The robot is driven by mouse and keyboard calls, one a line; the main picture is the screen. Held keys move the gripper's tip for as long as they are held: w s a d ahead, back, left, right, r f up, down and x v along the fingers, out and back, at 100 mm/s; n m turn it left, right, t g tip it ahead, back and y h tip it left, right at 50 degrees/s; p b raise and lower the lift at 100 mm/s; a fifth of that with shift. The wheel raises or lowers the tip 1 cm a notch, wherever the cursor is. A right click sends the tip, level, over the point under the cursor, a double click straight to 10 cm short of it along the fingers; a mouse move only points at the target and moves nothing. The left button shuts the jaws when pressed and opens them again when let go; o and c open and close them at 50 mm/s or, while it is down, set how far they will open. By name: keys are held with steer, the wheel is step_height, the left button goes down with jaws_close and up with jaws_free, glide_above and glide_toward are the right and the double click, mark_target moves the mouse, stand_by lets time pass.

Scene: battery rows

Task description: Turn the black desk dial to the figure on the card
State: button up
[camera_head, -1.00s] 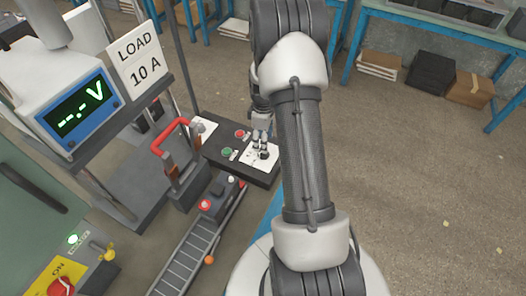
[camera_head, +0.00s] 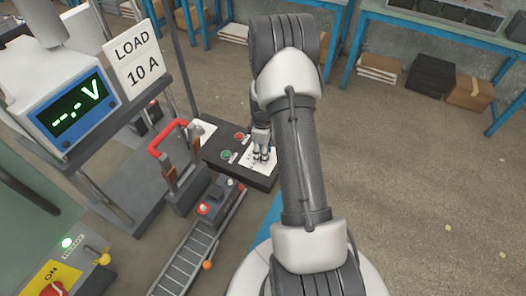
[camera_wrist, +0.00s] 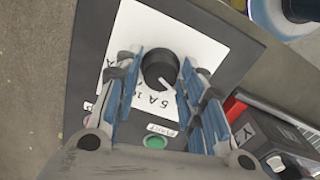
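The card (camera_head: 138,62) in the head view reads "LOAD 10 A". The black dial (camera_wrist: 158,66) is a round knob with a white pointer mark, on a white scale plate (camera_wrist: 197,42) in the wrist view. Part of the printing, "5 A 1", shows beside the knob; the rest is hidden or too small to read. My gripper (camera_wrist: 162,68) is open, with one finger on each side of the dial; I cannot tell whether they touch it. In the head view, my gripper (camera_head: 262,156) is down at the plate and covers the dial.
A green button (camera_head: 226,155) and a red button (camera_head: 239,136) sit on the dark desk (camera_head: 212,148) near the plate. A red-handled lever (camera_head: 168,138) stands left of it. A meter (camera_head: 75,105) shows "-.- V". Open floor lies to the right.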

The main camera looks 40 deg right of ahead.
steer(key=c, duration=0.6)
steer(key=shift+c, duration=0.2)
steer(key=shift+m, duration=0.4)
steer(key=m+p, duration=0.1)
steer(key=m, duration=1)
steer(key=shift+m, duration=0.4)
steer(key=m, duration=0.5)
steer(key=shift+s+p, duration=0.1)
steer(key=shift+p, duration=0.25)
